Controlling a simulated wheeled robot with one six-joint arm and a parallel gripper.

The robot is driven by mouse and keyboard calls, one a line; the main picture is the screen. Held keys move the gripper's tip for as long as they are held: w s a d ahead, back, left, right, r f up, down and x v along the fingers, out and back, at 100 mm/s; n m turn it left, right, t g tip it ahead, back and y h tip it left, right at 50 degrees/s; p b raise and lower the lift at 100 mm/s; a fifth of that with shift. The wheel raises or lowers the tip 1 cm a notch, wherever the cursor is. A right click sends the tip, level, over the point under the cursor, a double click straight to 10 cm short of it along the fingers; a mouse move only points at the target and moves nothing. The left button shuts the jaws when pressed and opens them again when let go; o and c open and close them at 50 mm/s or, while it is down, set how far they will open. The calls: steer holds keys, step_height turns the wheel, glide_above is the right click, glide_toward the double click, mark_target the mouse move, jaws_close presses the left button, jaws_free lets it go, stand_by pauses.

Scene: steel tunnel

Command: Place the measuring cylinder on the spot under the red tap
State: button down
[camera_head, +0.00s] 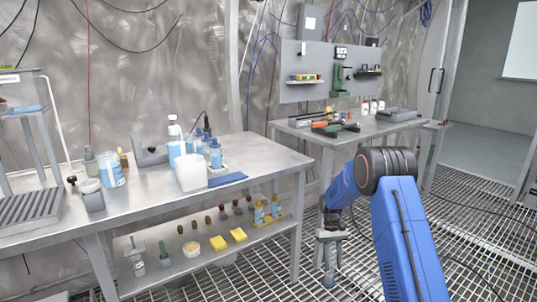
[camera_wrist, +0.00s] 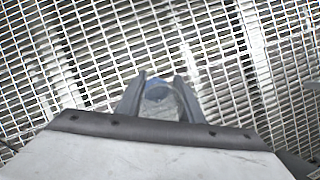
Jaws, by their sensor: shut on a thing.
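My gripper (camera_head: 328,238) points down over the grated floor, to the right of the steel bench. It is shut on the measuring cylinder, a clear, slim thing with a bluish foot (camera_head: 328,281) hanging below the fingers. In the wrist view my gripper (camera_wrist: 160,95) has its two fingers on either side of the clear cylinder (camera_wrist: 160,98), seen almost end-on against the grating. I cannot make out a red tap or the spot under it; the far left of the bench is cut off by the picture edge.
The steel bench (camera_head: 150,215) carries a grooved drain tray (camera_head: 30,210), a grey mug (camera_head: 92,195), a white container (camera_head: 190,172) and several bottles. Its lower shelf (camera_head: 190,262) holds yellow sponges. A second bench (camera_head: 375,132) with tools stands behind.

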steer(key=s+d+f+m, duration=0.1)
steer(key=s+f, duration=0.6)
steer(key=f, duration=0.3)
steer(key=shift+s+d+f+y, duration=0.2)
steer(key=shift+d+f+y, duration=0.05)
steer(key=shift+f+y, duration=0.05)
steer(key=shift+a, duration=0.1)
